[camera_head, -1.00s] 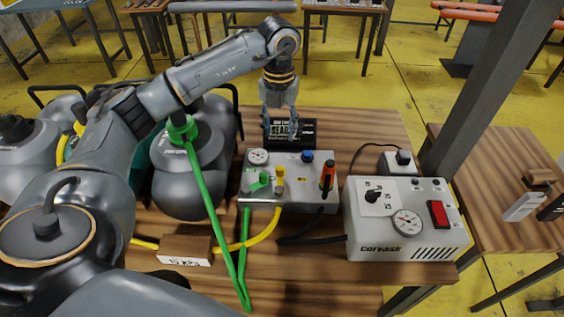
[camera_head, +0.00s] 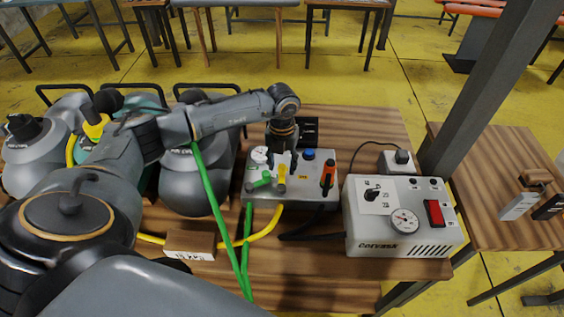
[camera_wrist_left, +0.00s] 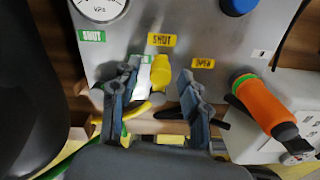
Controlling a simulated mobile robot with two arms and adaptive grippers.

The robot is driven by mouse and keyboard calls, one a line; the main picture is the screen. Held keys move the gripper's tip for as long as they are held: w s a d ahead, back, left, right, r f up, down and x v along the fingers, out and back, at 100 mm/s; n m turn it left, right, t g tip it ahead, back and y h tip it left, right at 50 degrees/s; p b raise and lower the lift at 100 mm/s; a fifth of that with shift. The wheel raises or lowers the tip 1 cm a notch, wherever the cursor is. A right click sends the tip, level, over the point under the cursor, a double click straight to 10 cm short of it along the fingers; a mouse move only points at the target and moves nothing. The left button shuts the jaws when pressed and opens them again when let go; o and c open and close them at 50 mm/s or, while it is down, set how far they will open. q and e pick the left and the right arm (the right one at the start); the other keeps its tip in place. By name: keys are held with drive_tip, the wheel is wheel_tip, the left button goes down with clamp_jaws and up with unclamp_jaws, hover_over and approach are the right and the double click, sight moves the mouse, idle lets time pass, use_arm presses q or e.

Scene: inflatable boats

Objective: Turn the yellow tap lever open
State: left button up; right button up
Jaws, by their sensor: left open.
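The yellow tap lever (camera_head: 281,177) sits at the middle front of the grey valve box (camera_head: 300,204). In the left wrist view the yellow lever (camera_wrist_left: 163,72) stands between the two fingers of my left gripper (camera_wrist_left: 158,95). Yellow labels read "SHUT" (camera_wrist_left: 162,40) above it and "OPEN" (camera_wrist_left: 204,63) to its right. In the head view my left gripper (camera_head: 282,168) is open and points down over the lever. I cannot tell whether a finger touches it. My right gripper is not in view.
A blue knob (camera_head: 309,154) and a gauge (camera_head: 260,155) are behind. The Corvask box (camera_head: 400,245) stands right. Green (camera_head: 225,235) and yellow hoses (camera_head: 262,234) run in front.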

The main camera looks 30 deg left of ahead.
use_arm(q)
clamp_jaws()
drive_tip(key=shift+d, duration=0.1)
drive_tip(key=shift+w+d+f+m+b, duration=0.15)
drive_tip(key=shift+d+m+b, duration=0.1)
drive_tip(key=shift+m+b, duration=0.35)
drive_tip(key=shift+w+d+m+b, duration=0.1)
drive_tip(key=shift+d+m+b, duration=0.1)
drive_tip(key=shift+m+b, duration=0.4)
drive_tip(key=d+m+b, duration=0.1)
drive_tip(key=m+b, duration=0.1)
drive_tip(key=shift+w+d+m, duration=0.1)
drive_tip(key=shift+w+m, duration=0.05)
drive_tip(key=shift+m, duration=0.15)
drive_tip(key=d+m+b, duration=0.1)
drive_tip(key=m, duration=0.1)
drive_tip(key=d+m+b, duration=0.1)
drive_tip(key=m+b, duration=0.1)
drive_tip(key=shift+s+d+m+b, duration=0.15)
drive_tip(key=shift+d+m+b, duration=0.1)
drive_tip(key=shift+m+b, duration=0.4)
drive_tip(key=shift+s+d+m+b, duration=0.15)
drive_tip(key=shift+d+m+b, duration=0.15)
drive_tip(key=shift+m, duration=0.55)
drive_tip(key=shift+r, duration=0.2)
